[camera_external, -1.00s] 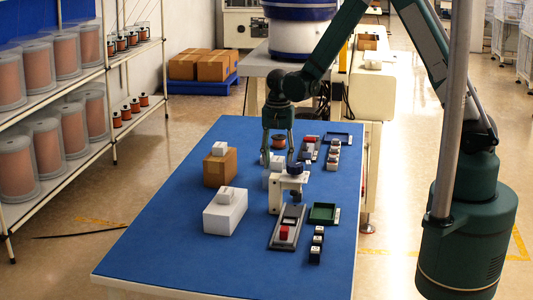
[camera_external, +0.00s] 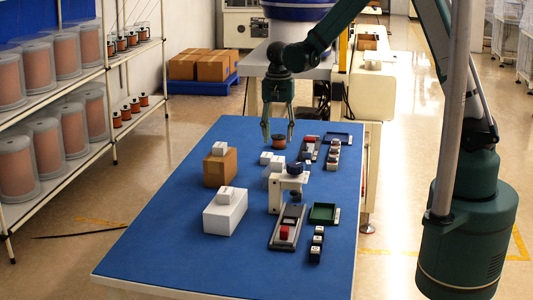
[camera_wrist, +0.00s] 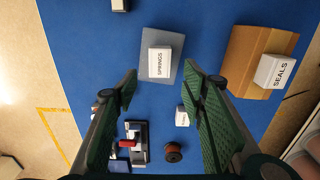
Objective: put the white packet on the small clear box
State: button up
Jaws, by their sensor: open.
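Two small white pieces sit close together near the middle of the blue table, the left one (camera_external: 265,158) and the right one (camera_external: 277,162). One small white labelled piece (camera_wrist: 182,115) shows between my fingers in the wrist view. My gripper (camera_external: 279,133) is open and empty, raised above the table near the copper spool (camera_external: 278,142). The open fingers (camera_wrist: 161,80) also show in the wrist view.
A cardboard box (camera_external: 220,169) bears a SEALS box (camera_wrist: 275,71). A small press (camera_external: 290,181), a green tray (camera_external: 324,213) and dark trays stand to the right. The table's front is clear.

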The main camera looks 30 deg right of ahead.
jog(key=shift+r, duration=1.15)
jog(key=s+d+r+n+t, duration=0.2)
jog(key=s+d+r, duration=0.4)
jog(key=r, duration=0.2)
jog(key=s+d+r+n+t, duration=0.1)
jog(key=s+d+r+n, duration=0.1)
jog(key=s+d+r, duration=0.55)
jog(key=s+d+r+n+t, duration=0.2)
jog(key=s+d, duration=0.2)
jog(key=s, duration=0.3)
jog(key=s+d+r+n+t, duration=0.2)
jog(key=s+d+r+n, duration=0.1)
jog(key=s, duration=0.5)
jog(key=shift+d, duration=0.55)
